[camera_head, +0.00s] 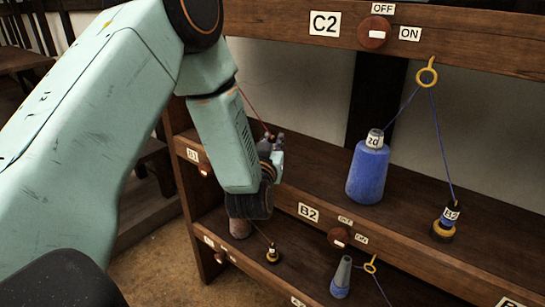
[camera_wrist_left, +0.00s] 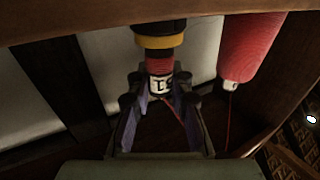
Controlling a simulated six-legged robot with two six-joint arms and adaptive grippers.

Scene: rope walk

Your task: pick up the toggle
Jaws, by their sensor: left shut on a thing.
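My left gripper (camera_head: 270,145) reaches in at the middle shelf in the head view, its fingers small and partly hidden by its own wrist. In the left wrist view my left gripper (camera_wrist_left: 158,92) is shut on a toggle (camera_wrist_left: 159,64). The toggle has a red-wound middle, a black end with a yellow band, and a white label that I cannot read for sure. A red cord runs from it beside the right finger. The picked toggle is hidden in the head view. I cannot tell whether its black end touches the shelf. My right gripper is not in view.
A red bobbin (camera_wrist_left: 248,50) stands close beside the held toggle. On the middle shelf are a blue bobbin (camera_head: 368,175) and a blue toggle (camera_head: 446,220), its cord through a yellow eye (camera_head: 427,74). Below are another toggle (camera_head: 272,254) and a grey-blue bobbin (camera_head: 341,278).

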